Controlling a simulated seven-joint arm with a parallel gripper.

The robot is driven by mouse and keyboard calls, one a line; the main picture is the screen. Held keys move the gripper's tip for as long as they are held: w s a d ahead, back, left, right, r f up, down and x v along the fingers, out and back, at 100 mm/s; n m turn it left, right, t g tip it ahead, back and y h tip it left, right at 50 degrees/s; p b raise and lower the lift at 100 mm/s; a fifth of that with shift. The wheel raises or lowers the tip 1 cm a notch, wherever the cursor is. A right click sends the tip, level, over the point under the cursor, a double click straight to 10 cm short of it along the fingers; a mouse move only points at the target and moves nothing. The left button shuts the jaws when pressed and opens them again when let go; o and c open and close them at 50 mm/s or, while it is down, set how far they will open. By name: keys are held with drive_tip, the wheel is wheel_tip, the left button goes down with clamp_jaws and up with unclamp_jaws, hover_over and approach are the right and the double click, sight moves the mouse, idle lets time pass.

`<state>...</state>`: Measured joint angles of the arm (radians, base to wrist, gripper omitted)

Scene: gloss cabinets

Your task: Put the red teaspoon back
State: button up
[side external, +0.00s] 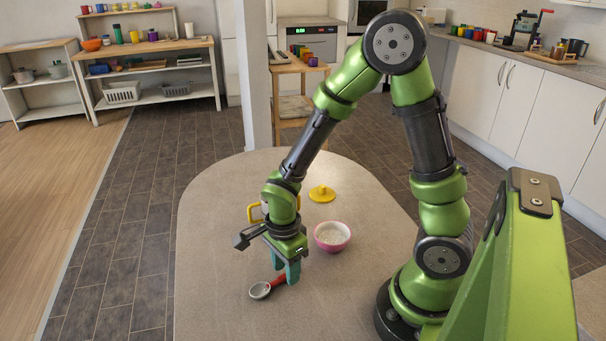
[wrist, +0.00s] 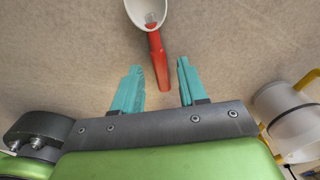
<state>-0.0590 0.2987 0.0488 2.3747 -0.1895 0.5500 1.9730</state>
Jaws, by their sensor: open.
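The red teaspoon (side external: 271,286) lies on the table below my gripper, its grey bowl toward the lower left in the side view. In the wrist view the red handle (wrist: 158,62) points down toward the gap between my fingers, and the pale bowl is cut by the top edge. My gripper (side external: 286,273) is open, with teal fingers pointing down. In the wrist view its two fingertips (wrist: 159,70) stand apart on either side of the handle's end, with space on both sides. Nothing is held. A white jar with a yellow handle (wrist: 286,112) is partly hidden behind my wrist in the side view.
A yellow lid (side external: 322,194) with a knob lies farther back. The grey table (side external: 215,290) is clear at the left and front. Shelves and counters stand well away.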

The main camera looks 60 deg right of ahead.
drive_tip(key=s+r+n+t+y, duration=0.1)
drive_tip(key=s+r+n+t, duration=0.1)
drive_tip(key=r+n, duration=0.7)
drive_tip(key=s+r+n+t+y, duration=0.1)
drive_tip(key=s+r+n+t, duration=0.1)
drive_tip(key=r+n+t, duration=0.3)
wheel_tip(320, 180, up, 10)
drive_tip(key=n, duration=0.4)
drive_tip(key=shift+s+a+f+n, duration=0.2)
drive_tip(key=shift+a+f+n, duration=0.05)
drive_tip(key=shift+n, duration=0.05)
